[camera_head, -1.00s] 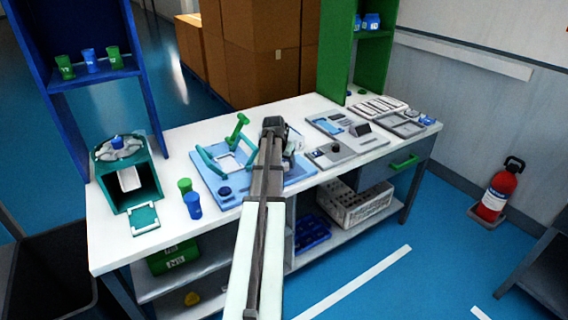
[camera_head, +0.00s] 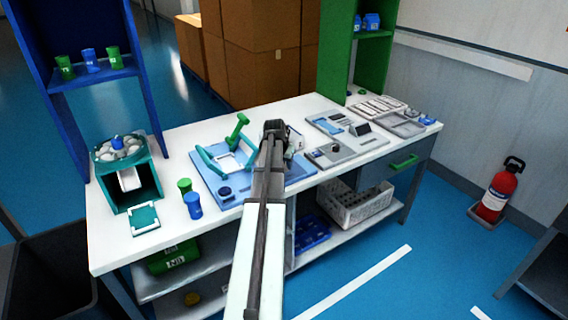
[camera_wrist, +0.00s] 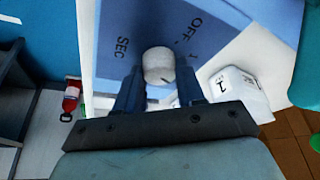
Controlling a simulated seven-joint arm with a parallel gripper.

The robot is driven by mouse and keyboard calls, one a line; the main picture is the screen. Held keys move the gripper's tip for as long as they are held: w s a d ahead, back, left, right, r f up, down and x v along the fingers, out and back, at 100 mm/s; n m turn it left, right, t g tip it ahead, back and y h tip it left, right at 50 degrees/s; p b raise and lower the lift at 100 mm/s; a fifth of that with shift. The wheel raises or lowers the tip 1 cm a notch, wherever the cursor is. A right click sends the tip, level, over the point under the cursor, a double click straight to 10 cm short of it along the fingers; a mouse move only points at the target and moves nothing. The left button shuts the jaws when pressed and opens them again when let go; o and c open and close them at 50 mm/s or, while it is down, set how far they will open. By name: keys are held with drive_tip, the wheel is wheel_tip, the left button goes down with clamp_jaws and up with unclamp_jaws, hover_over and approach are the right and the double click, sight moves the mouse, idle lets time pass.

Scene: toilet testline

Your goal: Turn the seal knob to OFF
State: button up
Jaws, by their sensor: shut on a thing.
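The seal knob (camera_wrist: 158,65) is a pale, rounded knob on a blue panel (camera_wrist: 120,25) in the wrist view. "OFF" is printed at its upper right and "SEC" at its upper left. A small dark mark shows on its lower side, but I cannot tell for sure where it points. My gripper (camera_wrist: 159,82) is shut on the knob, with one dark finger on each side of it. In the head view my arm's end (camera_head: 274,130) is over the blue station (camera_head: 212,190) and hides the knob.
A white box with dark symbols (camera_wrist: 240,92) sits close to my right finger in the wrist view. A green handle (camera_head: 237,130) rises from the station. A green and a blue cup (camera_head: 193,205) stand on the white table to its left. A grey device (camera_head: 345,150) lies to its right.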

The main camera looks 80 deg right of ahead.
drive_tip(key=shift+c, duration=0.9)
drive_tip(key=n+t, duration=0.1)
drive_tip(key=n, duration=0.1)
drive_tip(key=n+t, duration=0.1)
drive_tip(key=n, duration=0.1)
drive_tip(key=shift+s+d+n, duration=0.1)
drive_tip(key=shift+s+n, duration=0.1)
drive_tip(key=shift+n, duration=0.2)
drive_tip(key=n+t, duration=0.1)
drive_tip(key=n, duration=0.1)
drive_tip(key=n+y, duration=0.1)
drive_tip(key=n, duration=0.2)
drive_tip(key=shift+s+d+t, duration=0.1)
drive_tip(key=shift+t, duration=0.3)
drive_tip(key=n+y, duration=0.1)
drive_tip(key=n, duration=0.2)
drive_tip(key=n+t, duration=0.1)
drive_tip(key=n, duration=0.1)
drive_tip(key=shift+d+n+y, duration=0.15)
drive_tip(key=shift+n+y, duration=0.25)
drive_tip(key=n+y, duration=0.1)
drive_tip(key=n, duration=0.3)
drive_tip(key=shift+t+y, duration=0.3)
drive_tip(key=shift+y, duration=0.1)
drive_tip(key=shift+n, duration=0.3)
